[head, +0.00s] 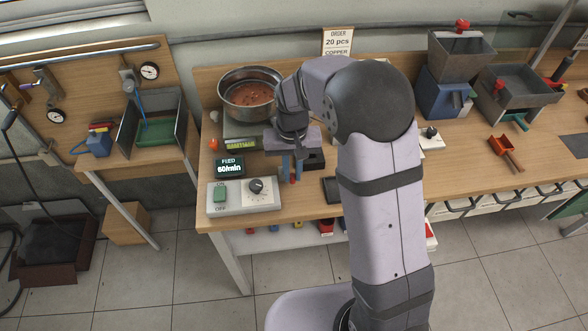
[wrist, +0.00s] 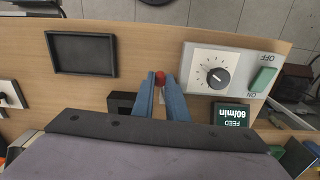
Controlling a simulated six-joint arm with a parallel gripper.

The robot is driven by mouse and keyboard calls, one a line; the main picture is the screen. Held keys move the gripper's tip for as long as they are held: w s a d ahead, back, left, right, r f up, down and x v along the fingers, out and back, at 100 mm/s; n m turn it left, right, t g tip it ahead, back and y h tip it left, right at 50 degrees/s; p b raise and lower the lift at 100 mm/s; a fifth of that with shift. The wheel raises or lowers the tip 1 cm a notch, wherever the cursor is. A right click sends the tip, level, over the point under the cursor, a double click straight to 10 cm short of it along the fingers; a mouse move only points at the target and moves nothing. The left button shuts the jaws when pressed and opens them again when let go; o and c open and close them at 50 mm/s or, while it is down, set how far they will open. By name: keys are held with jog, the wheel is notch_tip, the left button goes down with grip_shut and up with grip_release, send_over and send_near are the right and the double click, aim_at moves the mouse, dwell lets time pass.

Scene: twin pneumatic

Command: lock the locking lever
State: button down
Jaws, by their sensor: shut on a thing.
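My gripper (head: 291,176) points down over the front left of the bench, and its two blue fingers are close together. In the wrist view, the fingers (wrist: 160,88) close on a small red knob (wrist: 160,78), which appears to be the end of the locking lever. The red tip (head: 292,182) also shows between the fingertips in the head view. The lever's shaft and pivot are mostly hidden by the fingers and wrist, so I cannot tell its angle. A black block (head: 313,160) sits beside the gripper, partly covered by it.
A control box (head: 240,209) with a green switch and black dial stands left of the gripper. Behind it is a feed display (head: 229,166). A metal bowl (head: 228,79) of copper pieces is farther back. A dark shallow tray (wrist: 82,54) lies on the other side, with bare wood around it.

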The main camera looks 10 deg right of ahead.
aim_at(292, 175)
jog(key=c, duration=1.7)
grip_release()
jog(key=shift+c, duration=0.2)
jog(key=shift+r, duration=0.1)
jog(key=shift+r+b, duration=0.85)
jog(key=shift+r, duration=2.75)
